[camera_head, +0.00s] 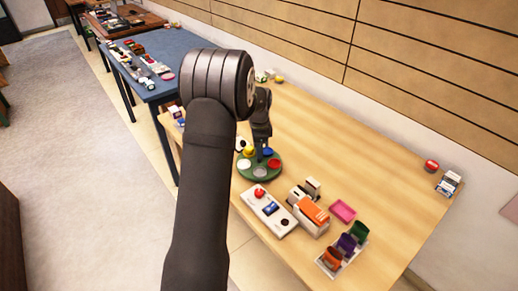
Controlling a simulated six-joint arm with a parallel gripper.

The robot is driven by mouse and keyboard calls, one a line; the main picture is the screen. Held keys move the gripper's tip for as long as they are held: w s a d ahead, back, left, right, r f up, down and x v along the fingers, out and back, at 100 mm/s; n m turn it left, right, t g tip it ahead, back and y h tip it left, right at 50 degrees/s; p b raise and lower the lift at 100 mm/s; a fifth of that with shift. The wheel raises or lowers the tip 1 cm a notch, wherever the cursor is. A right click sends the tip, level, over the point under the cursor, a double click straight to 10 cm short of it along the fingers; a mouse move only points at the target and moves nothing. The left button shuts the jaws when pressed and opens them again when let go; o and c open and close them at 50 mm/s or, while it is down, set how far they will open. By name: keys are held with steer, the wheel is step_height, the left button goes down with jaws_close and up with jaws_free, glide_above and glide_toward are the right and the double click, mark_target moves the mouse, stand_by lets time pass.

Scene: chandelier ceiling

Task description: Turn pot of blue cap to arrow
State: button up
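A round green tray (247,171) stands on the wooden table, below and around the end of my arm. Small pots with coloured caps sit on it: a blue cap (268,152) at the right back, a yellow one (249,151), a red one (274,163), and pale ones. My gripper (262,152) points down over the back of the tray, close to the blue cap. From here I cannot tell whether it touches the blue-capped pot. Its fingers are too small and dark to show whether they are open. I cannot make out an arrow; my arm hides part of the tray's surroundings.
In front of the tray lie a white panel (267,213) with a red knob, an orange-topped box (312,212), a pink tray (342,211) and a white rack (342,257) with coloured cups. The table's right part is mostly clear. A blue table (178,46) stands behind.

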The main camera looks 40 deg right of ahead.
jaws_close()
steer(key=shift+n, duration=7.3)
steer(key=o, duration=0.9)
jaws_free()
steer(key=shift+c, duration=0.2)
